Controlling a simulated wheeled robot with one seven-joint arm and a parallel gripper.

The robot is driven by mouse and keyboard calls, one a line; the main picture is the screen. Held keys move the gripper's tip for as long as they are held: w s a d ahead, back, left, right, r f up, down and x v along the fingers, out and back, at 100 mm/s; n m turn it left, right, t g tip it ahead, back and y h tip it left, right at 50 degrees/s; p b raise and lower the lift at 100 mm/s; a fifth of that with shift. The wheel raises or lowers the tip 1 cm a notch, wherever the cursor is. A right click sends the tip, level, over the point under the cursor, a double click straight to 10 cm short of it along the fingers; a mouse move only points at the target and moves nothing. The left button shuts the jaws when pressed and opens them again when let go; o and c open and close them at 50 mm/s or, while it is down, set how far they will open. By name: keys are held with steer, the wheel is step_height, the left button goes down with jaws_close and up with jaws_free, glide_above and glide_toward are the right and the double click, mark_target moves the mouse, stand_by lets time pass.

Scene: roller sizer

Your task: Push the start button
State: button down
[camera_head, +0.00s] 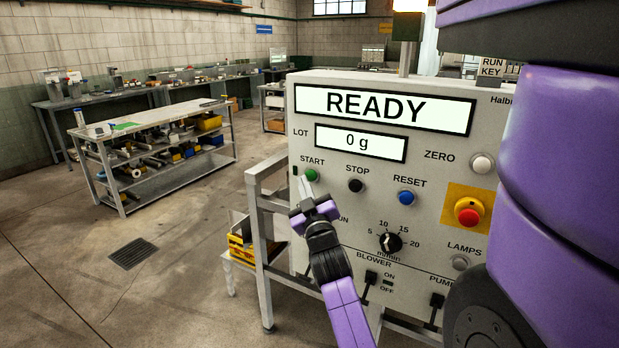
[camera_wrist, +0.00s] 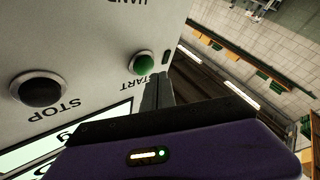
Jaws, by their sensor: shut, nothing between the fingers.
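The green start button (camera_head: 311,175) sits at the left edge of the grey control panel (camera_head: 330,240), under the word START. It also shows in the wrist view (camera_wrist: 143,63), just beyond my fingertips. My gripper (camera_head: 305,184) is shut and empty, with its tips just below and left of the button in the head view. In the wrist view my fingers (camera_wrist: 158,88) point towards the panel beside the button. I cannot tell whether they touch it. The upper display (camera_head: 385,108) reads READY, and the lower display (camera_head: 360,142) reads 0 g.
The black stop button (camera_head: 356,186) and blue reset button (camera_head: 406,198) are to the right of start. A red emergency knob (camera_head: 467,211) on yellow, a speed dial (camera_head: 390,242) and a blower switch (camera_head: 370,286) are also on the panel. Open floor lies left, before a workbench (camera_head: 120,125).

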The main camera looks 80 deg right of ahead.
steer(key=shift+d+r, duration=0.1)
stand_by(0.7)
steer(key=shift+s+d+p, duration=0.15)
steer(key=shift+d+p, duration=0.2)
steer(key=shift+p, duration=0.15)
steer(key=shift+s+d+p, duration=0.15)
steer(key=shift+d+p, duration=0.35)
steer(key=shift+p, duration=0.3)
stand_by(0.8)
steer(key=shift+a, duration=0.1)
steer(key=a+b, duration=0.1)
steer(key=b, duration=0.1)
steer(key=shift+w+a+b, duration=0.25)
steer(key=shift+a+b, duration=0.05)
steer(key=shift+a, duration=0.05)
stand_by(0.4)
